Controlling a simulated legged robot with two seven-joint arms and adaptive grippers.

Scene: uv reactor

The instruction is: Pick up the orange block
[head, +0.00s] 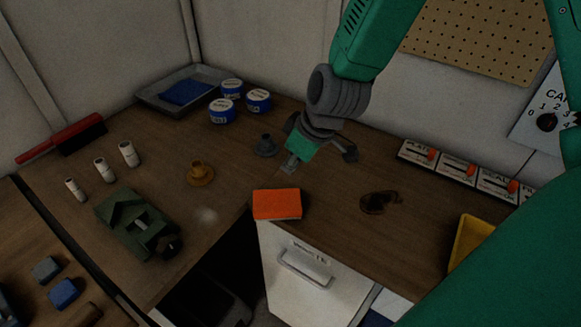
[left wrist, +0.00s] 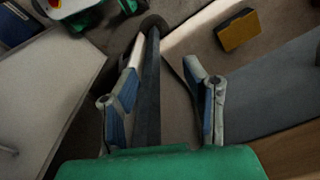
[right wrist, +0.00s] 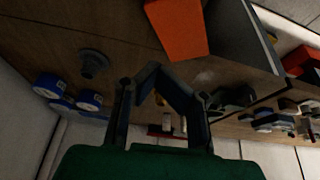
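The orange block (head: 277,204) lies flat on the wooden worktop, at its front edge above a white drawer unit. It also shows at the top of the right wrist view (right wrist: 178,28). My right gripper (head: 308,164) is above the worktop, behind and slightly right of the block, and apart from it. In the right wrist view its fingers (right wrist: 157,72) bend inward to meet, with nothing held. My left gripper (left wrist: 162,75) is outside the head view. Its fingers are spread apart and empty in its wrist view, away from the orange block.
A brown peg-like part (head: 200,174) and a grey one (head: 265,146) stand near the block. Blue-and-white tins (head: 221,111) and a grey tray (head: 214,74) are behind. A green fixture (head: 130,222) is left. A switch panel (head: 458,168) and yellow bin (head: 467,238) are right.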

